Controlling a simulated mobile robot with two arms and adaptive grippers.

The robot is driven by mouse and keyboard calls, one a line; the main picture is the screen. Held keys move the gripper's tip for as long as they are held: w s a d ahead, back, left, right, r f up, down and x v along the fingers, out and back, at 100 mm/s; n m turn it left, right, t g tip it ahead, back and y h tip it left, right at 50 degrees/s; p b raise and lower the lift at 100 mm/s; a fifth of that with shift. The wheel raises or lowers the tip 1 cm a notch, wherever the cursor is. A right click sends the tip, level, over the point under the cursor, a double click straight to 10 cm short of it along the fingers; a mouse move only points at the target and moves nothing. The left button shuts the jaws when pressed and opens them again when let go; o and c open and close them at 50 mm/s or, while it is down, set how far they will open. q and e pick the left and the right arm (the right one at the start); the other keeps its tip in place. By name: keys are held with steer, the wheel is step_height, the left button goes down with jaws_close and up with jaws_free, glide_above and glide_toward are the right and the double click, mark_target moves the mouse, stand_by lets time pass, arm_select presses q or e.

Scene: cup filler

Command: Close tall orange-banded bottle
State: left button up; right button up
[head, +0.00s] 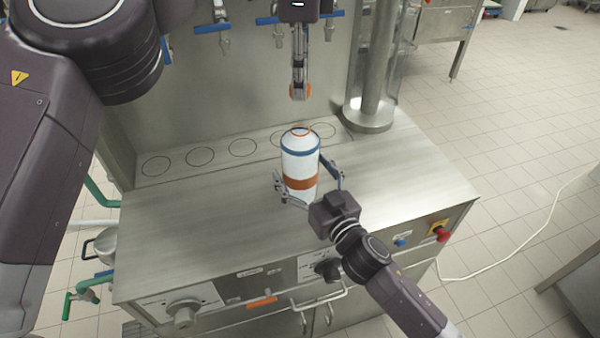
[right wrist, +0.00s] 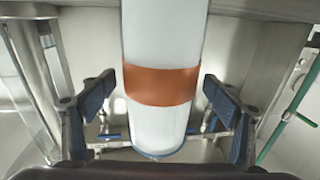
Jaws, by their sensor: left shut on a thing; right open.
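The tall white bottle (head: 300,165) has an orange band low on its body and a blue ring near its shoulder. It stands upright on the steel counter, and its neck shows an orange rim with no cap on it. My right gripper (head: 309,192) is open, with its fingers on either side of the bottle. In the right wrist view, the bottle (right wrist: 163,50) stands between the two spread fingers (right wrist: 160,118), with gaps on both sides. My left gripper (head: 300,92) points down above the bottle, shut on a small orange cap (head: 307,91), apart from the bottle's neck.
The steel counter (head: 200,215) is mostly clear, with a row of marked circles along its back. A steel column (head: 371,70) stands at the back right. Blue-handled taps (head: 212,28) line the back wall. Knobs and a red button (head: 444,236) are on the front panel.

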steer(key=shift+w+a, duration=0.1)
steer(key=shift+w, duration=0.1)
arm_select(q)
steer(key=shift+s, duration=0.1)
arm_select(e)
steer(key=shift+c, duration=0.5)
steer(key=c, duration=1.7)
arm_select(q)
glide_above(300, 123)
steer(key=shift+d+f, duration=0.1)
steer(key=shift+f, duration=2.35)
steer(key=shift+f, duration=0.9)
steer(key=shift+f, duration=0.5)
arm_select(e)
steer(key=shift+r, duration=0.1)
